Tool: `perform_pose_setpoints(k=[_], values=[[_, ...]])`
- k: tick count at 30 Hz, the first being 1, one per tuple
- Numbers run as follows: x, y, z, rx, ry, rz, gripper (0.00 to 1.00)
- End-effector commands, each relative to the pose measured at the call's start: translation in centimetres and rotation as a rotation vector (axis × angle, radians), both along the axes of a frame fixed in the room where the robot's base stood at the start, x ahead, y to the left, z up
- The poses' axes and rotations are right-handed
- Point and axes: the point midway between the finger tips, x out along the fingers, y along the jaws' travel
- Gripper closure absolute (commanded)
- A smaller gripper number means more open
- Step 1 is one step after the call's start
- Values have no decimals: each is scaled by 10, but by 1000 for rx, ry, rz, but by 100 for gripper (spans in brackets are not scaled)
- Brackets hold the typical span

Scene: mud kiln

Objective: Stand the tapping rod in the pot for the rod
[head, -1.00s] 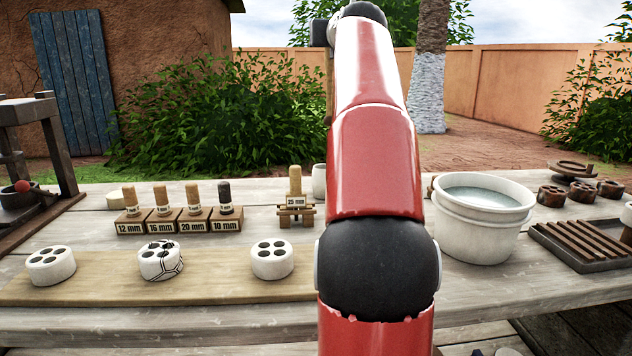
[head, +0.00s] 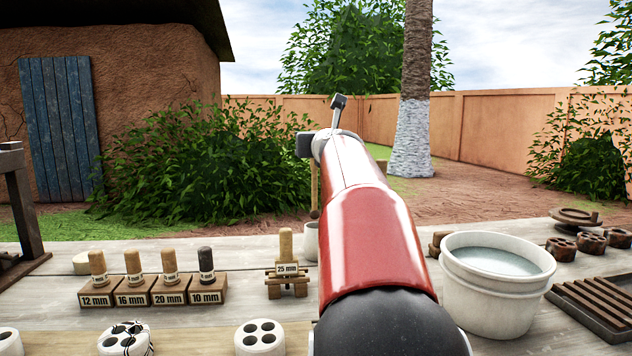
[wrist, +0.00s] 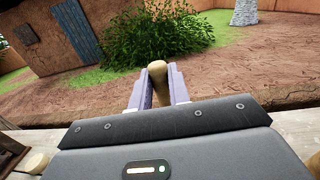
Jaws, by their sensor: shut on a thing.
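The tapping rod (head: 314,190) is a thin brown wooden stick with a thicker lower end. In the head view it hangs upright just left of my red arm. The pot for the rod (head: 311,242) is a small pale cup on the table, partly hidden by my arm. The rod's lower end shows right above the pot's rim; I cannot tell whether it is over the opening or behind it. In the wrist view my gripper (wrist: 157,88) is shut on the rod, whose rounded wooden top shows between the fingers. The head view mostly hides the gripper behind my arm.
Left of the pot stand a 25 mm gauge on a wooden stand (head: 287,278) and a row of labelled plug blocks (head: 152,290). White perforated pieces (head: 260,337) lie in front. A water bucket (head: 497,290) stands right of my arm, near a slatted tray (head: 598,312).

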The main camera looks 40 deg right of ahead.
Motion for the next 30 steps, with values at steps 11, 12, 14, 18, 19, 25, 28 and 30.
perform_pose_setpoints(k=[11,12,14,18,19,25,28,30], values=[[-1,0,-50,-1,0,-3,100],[-1,0,-50,-1,0,-3,100],[-1,0,-52,-1,0,-3,100],[-1,0,-66,0,1,-3,100],[-1,-1,-70,1,1,-3,100],[-1,-1,-95,-1,0,-3,100],[-1,0,-93,-1,0,-3,100],[-1,0,-92,-1,0,-3,100]])
